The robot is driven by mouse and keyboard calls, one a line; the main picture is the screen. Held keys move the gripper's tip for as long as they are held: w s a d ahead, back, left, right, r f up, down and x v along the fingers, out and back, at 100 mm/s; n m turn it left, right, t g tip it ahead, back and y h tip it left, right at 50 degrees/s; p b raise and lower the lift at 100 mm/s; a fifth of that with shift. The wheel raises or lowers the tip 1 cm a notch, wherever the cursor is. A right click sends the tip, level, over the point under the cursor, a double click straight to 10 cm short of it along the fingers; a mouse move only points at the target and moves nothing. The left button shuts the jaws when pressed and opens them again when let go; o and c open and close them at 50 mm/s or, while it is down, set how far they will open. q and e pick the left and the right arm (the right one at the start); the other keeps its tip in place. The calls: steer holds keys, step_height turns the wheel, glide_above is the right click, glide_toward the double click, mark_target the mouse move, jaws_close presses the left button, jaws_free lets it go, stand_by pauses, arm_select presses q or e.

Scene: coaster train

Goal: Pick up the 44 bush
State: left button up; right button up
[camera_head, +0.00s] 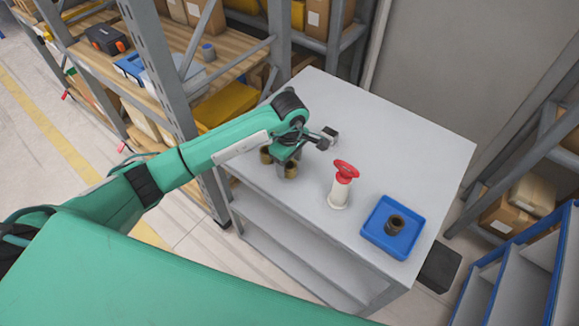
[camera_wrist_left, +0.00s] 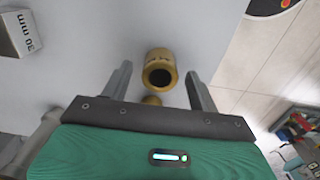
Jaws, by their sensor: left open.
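Two brass-coloured bushes stand at the left edge of the grey table, one on the left (camera_head: 266,156) and one nearer the front (camera_head: 291,170). My left gripper (camera_head: 284,155) is above them, pointing down, open and empty. In the left wrist view one brass bush (camera_wrist_left: 160,60) shows its dark bore between the spread fingers, with space on both sides. Part of a second brass piece (camera_wrist_left: 152,100) shows closer to the gripper body, mostly hidden by it. I cannot read a 44 on either bush. My right gripper is out of view.
A grey block (camera_head: 330,132) sits beside the gripper; its 30 mm marking shows in the left wrist view (camera_wrist_left: 18,35). A white stand with a red top (camera_head: 341,185) and a blue tray (camera_head: 375,241) holding a dark bush (camera_head: 396,223) are to the right. The table's back right is clear.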

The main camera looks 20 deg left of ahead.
arm_select(q)
steer(key=shift+c, duration=0.4)
steer(key=c, duration=1)
steer(key=shift+c, duration=0.2)
steer(key=shift+r, duration=0.15)
